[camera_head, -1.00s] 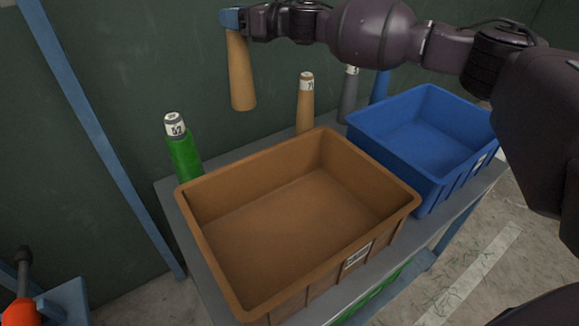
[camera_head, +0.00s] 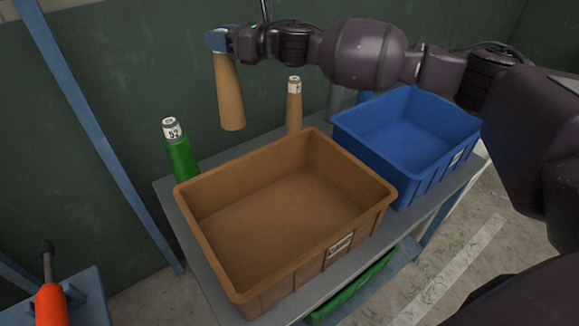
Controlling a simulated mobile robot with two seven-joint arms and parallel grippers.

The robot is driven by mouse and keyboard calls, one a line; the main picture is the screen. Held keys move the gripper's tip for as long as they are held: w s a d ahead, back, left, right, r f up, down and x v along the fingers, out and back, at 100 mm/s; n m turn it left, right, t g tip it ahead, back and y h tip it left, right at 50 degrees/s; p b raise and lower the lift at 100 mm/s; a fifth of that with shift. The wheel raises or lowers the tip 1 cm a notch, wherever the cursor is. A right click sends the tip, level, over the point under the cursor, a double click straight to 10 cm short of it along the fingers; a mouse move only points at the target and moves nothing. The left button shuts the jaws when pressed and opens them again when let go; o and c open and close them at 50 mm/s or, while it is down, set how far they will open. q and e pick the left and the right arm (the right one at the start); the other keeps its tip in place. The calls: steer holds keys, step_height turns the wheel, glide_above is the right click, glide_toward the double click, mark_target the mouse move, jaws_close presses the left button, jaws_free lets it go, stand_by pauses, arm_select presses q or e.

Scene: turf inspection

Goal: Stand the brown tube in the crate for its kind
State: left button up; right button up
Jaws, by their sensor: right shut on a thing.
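My right gripper (camera_head: 217,40) is shut on the top end of a brown tube (camera_head: 230,95). The tube hangs nearly upright, its wider end down, in front of the green wall and behind the brown crate's back left rim in the picture. The brown crate (camera_head: 292,281) stands on the grey table and is empty. A blue crate (camera_head: 437,183), also empty, stands to its right. Part of a green crate (camera_head: 350,291) shows on the shelf below. My left gripper is not in view.
Behind the crates stand a green tube (camera_head: 181,158) with a white label, another brown tube (camera_head: 294,110), a grey tube (camera_head: 334,101) and a blue one (camera_head: 363,97), the last two partly hidden. A blue post rises at left. A red-orange tool (camera_head: 50,303) sits at bottom left.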

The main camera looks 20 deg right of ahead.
steer(key=s+a+p, duration=0.2)
steer(key=s+p, duration=0.4)
steer(key=s, duration=0.6)
steer(key=s+a+p, duration=0.2)
steer(key=s+p, duration=0.4)
steer(key=s, duration=0.6)
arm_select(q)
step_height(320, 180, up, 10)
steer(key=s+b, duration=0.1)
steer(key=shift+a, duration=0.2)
arm_select(e)
step_height(320, 180, down, 20)
steer(key=shift+s+a+r+n+g+y, duration=0.15)
steer(key=shift+a+r+n+g+y, duration=0.05)
steer(key=shift+r+n+g+y, duration=0.1)
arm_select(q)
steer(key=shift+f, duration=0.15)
arm_select(e)
steer(key=shift+f, duration=0.1)
steer(key=shift+f+b, duration=0.1)
steer(key=shift+b, duration=0.3)
steer(key=o, duration=1.1)
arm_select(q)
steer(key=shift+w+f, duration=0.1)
arm_select(e)
steer(key=shift+o, duration=0.2)
